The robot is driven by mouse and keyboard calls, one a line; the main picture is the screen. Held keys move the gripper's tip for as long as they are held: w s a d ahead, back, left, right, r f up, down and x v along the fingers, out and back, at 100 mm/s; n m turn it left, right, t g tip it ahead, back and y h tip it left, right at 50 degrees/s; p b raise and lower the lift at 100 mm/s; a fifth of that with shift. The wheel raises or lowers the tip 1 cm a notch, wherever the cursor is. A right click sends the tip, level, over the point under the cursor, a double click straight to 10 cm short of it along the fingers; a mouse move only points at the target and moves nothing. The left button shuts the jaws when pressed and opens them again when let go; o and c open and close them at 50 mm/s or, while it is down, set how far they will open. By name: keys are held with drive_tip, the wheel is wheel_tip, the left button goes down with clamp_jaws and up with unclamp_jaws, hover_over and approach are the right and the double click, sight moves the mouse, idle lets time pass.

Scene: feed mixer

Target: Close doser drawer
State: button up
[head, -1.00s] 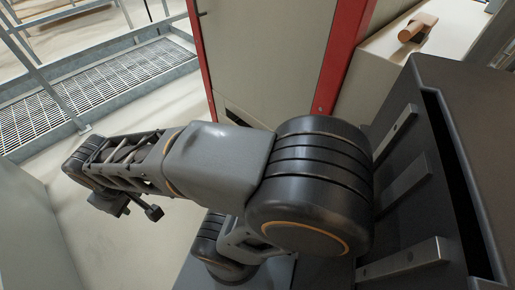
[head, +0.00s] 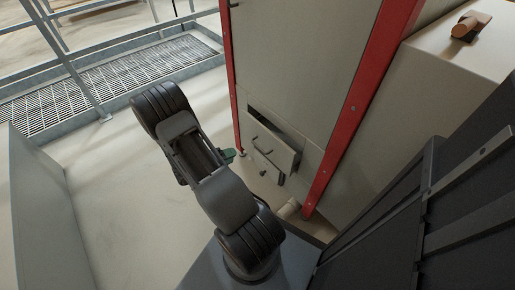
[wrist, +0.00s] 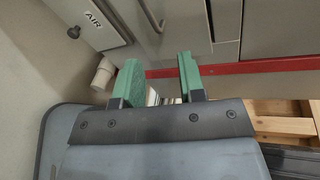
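The doser drawer (head: 284,152) sits low in the front of the red-framed cabinet in the head view. Its pale front stands out from the cabinet, with a dark gap above it, and a thin handle shows on it. My gripper (head: 229,155) is beside the drawer, just to its left in the picture, partly hidden behind my arm. In the wrist view my gripper (wrist: 158,68) has its two green fingers apart, with nothing between them. A curved metal handle shows beyond them at the top; I cannot tell whether it is the drawer's.
The cabinet (head: 300,60) has red corner posts. A pipe stub (head: 289,208) lies low near its base, also in the wrist view (wrist: 103,73). A panel marked AIR (wrist: 92,20) is at the upper left there. Open floor (head: 110,190) lies left of my arm.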

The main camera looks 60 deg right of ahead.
sight(258, 146)
drive_tip(key=s+d+f+n+b, duration=0.1)
drive_tip(key=d+f, duration=0.1)
drive_tip(key=d, duration=0.2)
drive_tip(key=s+d+f+n+b, duration=0.1)
drive_tip(key=s+d+f+b, duration=0.1)
drive_tip(key=d, duration=0.3)
drive_tip(key=s+d+f+n+t+h+b, duration=0.1)
drive_tip(key=d+f, duration=0.1)
drive_tip(key=d, duration=0.3)
drive_tip(key=shift+s, duration=0.15)
drive_tip(key=shift+c, duration=0.5)
clamp_jaws()
